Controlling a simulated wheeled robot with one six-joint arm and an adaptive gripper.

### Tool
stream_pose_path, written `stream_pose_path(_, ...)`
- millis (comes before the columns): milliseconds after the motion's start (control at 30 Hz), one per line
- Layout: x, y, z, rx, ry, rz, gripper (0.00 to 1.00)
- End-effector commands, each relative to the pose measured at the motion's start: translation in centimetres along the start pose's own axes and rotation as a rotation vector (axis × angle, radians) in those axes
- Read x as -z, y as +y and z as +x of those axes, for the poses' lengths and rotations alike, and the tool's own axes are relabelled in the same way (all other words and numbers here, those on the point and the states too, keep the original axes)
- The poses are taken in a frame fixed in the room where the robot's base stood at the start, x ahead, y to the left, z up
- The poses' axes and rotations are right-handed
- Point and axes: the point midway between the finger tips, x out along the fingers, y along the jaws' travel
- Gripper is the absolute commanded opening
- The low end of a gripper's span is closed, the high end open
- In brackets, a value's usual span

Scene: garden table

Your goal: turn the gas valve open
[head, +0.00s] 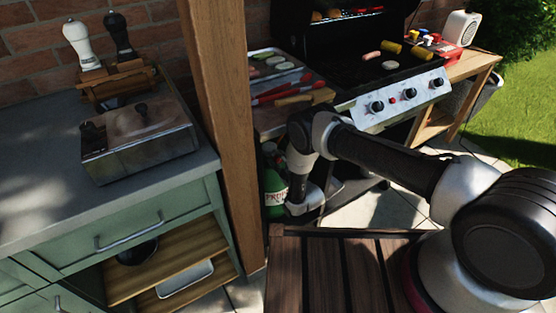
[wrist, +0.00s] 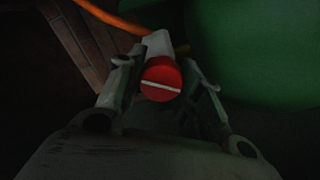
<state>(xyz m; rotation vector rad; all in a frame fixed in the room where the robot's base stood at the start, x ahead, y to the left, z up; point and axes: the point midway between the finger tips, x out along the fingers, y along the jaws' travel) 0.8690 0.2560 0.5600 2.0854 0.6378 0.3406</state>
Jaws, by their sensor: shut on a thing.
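The gas valve has a round red knob (wrist: 161,80) with a pale line across it, slightly tilted from horizontal, in the wrist view. My gripper (wrist: 162,78) has a finger on each side of the knob and is shut on it. A pale grey valve body (wrist: 158,43) shows just beyond the knob. The green gas bottle (wrist: 250,50) fills the right of the wrist view. In the head view the green bottle (head: 274,190) stands low beside the grill, partly behind the wooden post and my arm. The gripper and knob are hidden there.
An orange hose (wrist: 115,22) runs past the valve in the wrist view. The wooden post (head: 226,120) stands just left of the bottle. The grill (head: 400,95) with its knobs is above my arm. A slatted wooden surface (head: 335,270) lies in front.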

Motion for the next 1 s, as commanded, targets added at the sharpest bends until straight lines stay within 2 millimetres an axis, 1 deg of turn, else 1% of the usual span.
stream_pose_path(200, 0.01, -0.17, -0.05, 0.002, 0.001, -0.171, 0.12)
stream_pose_path(500, 0.00, -0.25, -0.05, 0.002, 0.001, -0.324, 0.12)
stream_pose_path(733, 0.00, -0.29, -0.06, 0.003, 0.001, -0.370, 0.12)
stream_pose_path(1000, 0.00, -0.30, -0.06, 0.003, 0.001, -0.378, 0.12)
